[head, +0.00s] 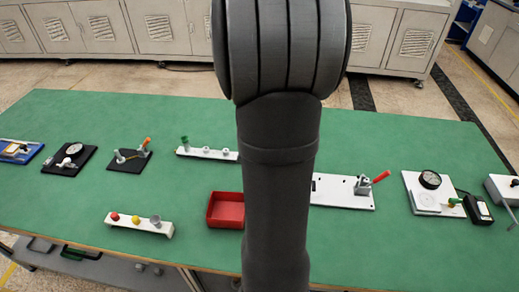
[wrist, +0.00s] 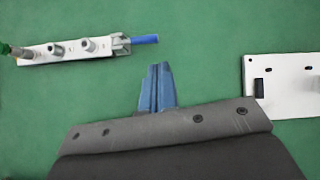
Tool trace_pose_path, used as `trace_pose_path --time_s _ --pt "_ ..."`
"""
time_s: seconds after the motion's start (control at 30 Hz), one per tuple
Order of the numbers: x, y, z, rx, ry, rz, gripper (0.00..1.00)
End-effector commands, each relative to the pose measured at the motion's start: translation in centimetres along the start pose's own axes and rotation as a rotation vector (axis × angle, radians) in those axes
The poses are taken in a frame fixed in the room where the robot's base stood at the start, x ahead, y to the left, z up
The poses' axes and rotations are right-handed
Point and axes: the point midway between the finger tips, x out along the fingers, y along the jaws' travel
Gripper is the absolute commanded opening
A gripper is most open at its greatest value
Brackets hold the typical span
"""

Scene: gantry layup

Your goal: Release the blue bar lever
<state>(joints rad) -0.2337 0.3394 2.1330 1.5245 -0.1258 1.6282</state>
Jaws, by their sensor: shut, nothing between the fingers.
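The blue bar lever (wrist: 145,39) shows in the wrist view at the top, sticking out to the right from a small metal clamp (wrist: 121,43) at the right end of a white strip (wrist: 38,56). The strip also carries grey fittings and a green knob at its left end. In the head view the strip (head: 230,156) is partly behind my arm, and the blue lever is hidden. My gripper (wrist: 157,68) has its blue fingers shut and empty. In the wrist view its tips lie below the lever, with green surface showing between them. My gripper is hidden in the head view.
A white plate (head: 331,198) with a red-handled clamp (head: 372,183) is right of my arm. A red tray (head: 226,210) and a strip with coloured knobs (head: 139,224) lie near the front. Gauge boards sit left and right. Green table (head: 410,250) is bare at front right.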

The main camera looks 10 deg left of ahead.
Motion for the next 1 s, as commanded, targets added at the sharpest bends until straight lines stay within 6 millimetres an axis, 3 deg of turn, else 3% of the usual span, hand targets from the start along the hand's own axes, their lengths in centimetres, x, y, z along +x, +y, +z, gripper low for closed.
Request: trace_pose_path --time_s 0.1,0.23,0.7,1.0 --pt "0.9 1.7 -0.8 0.097 0.027 -0.008 0.0" --pt "1.4 2.5 -1.2 0.158 0.039 -0.016 0.0" --pt "1.6 2.6 -1.3 0.173 0.042 -0.019 0.0" --pt "3.4 2.6 -1.5 0.17 0.044 -0.02 0.0"
